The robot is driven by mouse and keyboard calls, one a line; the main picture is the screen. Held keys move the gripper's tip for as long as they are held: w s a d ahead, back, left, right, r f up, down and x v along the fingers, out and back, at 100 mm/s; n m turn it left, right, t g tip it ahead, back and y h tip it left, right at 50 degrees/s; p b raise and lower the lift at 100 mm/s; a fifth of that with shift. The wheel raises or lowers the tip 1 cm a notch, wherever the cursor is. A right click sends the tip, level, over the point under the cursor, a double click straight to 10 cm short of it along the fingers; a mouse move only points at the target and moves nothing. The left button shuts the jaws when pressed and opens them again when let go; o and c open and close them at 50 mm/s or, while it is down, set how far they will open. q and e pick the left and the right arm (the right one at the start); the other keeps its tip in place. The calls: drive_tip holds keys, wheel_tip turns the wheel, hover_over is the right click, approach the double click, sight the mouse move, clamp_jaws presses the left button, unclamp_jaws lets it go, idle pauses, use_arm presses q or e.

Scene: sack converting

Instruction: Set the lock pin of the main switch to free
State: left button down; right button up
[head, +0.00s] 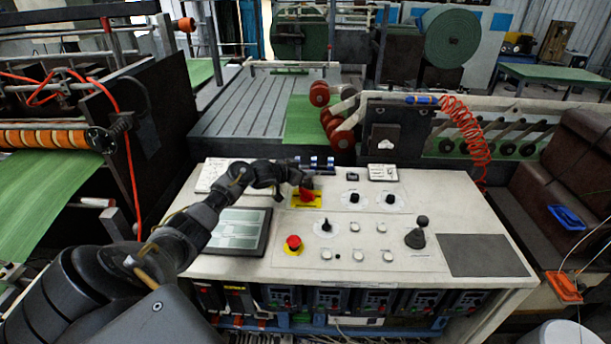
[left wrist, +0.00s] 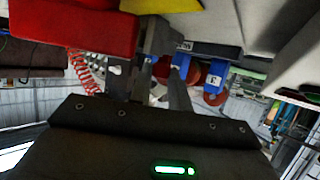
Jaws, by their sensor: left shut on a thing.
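The main switch is a red rotary handle (head: 306,194) on a yellow plate (head: 296,204) at the back of the pale control desk. In the left wrist view the red handle (left wrist: 75,28) is close at the upper left, with the yellow plate (left wrist: 165,5) beside it. My left gripper (head: 301,178) is right at the switch, reaching in from the left. In the left wrist view its fingers (left wrist: 163,70) are shut beside the red handle. The lock pin between them is hidden, so its position cannot be read. My right gripper is not in view.
A red emergency button (head: 293,243) stands in front of the switch. Black knobs (head: 354,198) and a dark lever (head: 416,236) are to the right. A flat screen (head: 237,230) lies under my left arm.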

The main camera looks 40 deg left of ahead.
use_arm(q)
drive_tip(key=c, duration=1.6)
unclamp_jaws()
drive_tip(key=shift+w+a+r, duration=0.1)
drive_tip(key=shift+a+r, duration=0.05)
drive_tip(key=shift+a, duration=0.05)
drive_tip(key=o, duration=0.3)
drive_tip(key=shift+w, duration=0.1)
drive_tip(key=b+v, duration=0.2)
drive_tip(key=v, duration=0.8)
drive_tip(key=shift+s, duration=0.45)
